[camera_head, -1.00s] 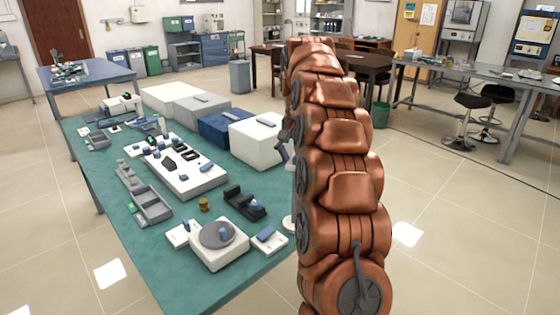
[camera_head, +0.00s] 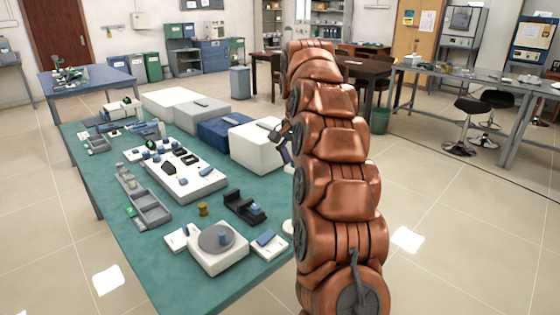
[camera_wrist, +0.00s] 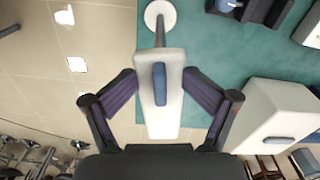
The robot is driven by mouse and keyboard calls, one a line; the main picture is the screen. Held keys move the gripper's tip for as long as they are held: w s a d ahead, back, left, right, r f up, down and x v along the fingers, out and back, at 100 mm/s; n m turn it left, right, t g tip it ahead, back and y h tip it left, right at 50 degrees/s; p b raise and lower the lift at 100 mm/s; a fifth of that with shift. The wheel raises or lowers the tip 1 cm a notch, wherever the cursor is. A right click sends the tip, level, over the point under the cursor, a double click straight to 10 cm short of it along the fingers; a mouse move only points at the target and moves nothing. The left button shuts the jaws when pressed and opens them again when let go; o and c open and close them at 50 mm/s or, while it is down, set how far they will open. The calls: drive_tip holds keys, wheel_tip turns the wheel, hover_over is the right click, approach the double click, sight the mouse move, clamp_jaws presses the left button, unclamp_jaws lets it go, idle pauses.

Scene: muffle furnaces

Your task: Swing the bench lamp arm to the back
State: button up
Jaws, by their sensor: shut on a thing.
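The bench lamp shows in the wrist view. It has a round white base (camera_wrist: 160,14), a thin grey post and a long white arm (camera_wrist: 160,115) with a blue-grey grip piece (camera_wrist: 159,84) on it. My gripper (camera_wrist: 160,78) has one dark finger on each side of the white arm and is shut on it. In the head view my gripper (camera_head: 280,138) shows only in part, beside the large white box. There my copper arm hides the lamp arm and most of the lamp's base (camera_head: 288,226).
A white box (camera_head: 257,148), a blue box (camera_head: 222,132) and other boxes line the back edge of the green bench (camera_head: 165,262). A turntable device (camera_head: 218,248) and a dark holder (camera_head: 244,206) stand near the lamp. Open floor lies right of the bench.

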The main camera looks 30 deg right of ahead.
drive_tip(key=shift+c, duration=0.5)
wheel_tip(320, 180, up, 3)
drive_tip(key=shift+f+p, duration=0.1)
drive_tip(key=shift+p, duration=0.85)
drive_tip(key=c, duration=0.6)
drive_tip(key=shift+r+p, duration=1.95)
drive_tip(key=shift+r, duration=0.3)
drive_tip(key=shift+c, duration=0.2)
drive_tip(key=s+a+f+n, duration=0.2)
drive_tip(key=s+a+n, duration=0.6)
drive_tip(key=s+a, duration=0.75)
drive_tip(key=s+a+f+n+g, duration=0.1)
drive_tip(key=s+a+f, duration=0.3)
drive_tip(key=s, duration=0.7)
drive_tip(key=s+a+f+n, duration=0.4)
drive_tip(key=s+f, duration=0.2)
drive_tip(key=s, duration=0.5)
drive_tip(key=shift+s+a+f+g+p, duration=0.2)
drive_tip(key=shift+f+g+p, duration=0.1)
drive_tip(key=shift+g+p, duration=0.1)
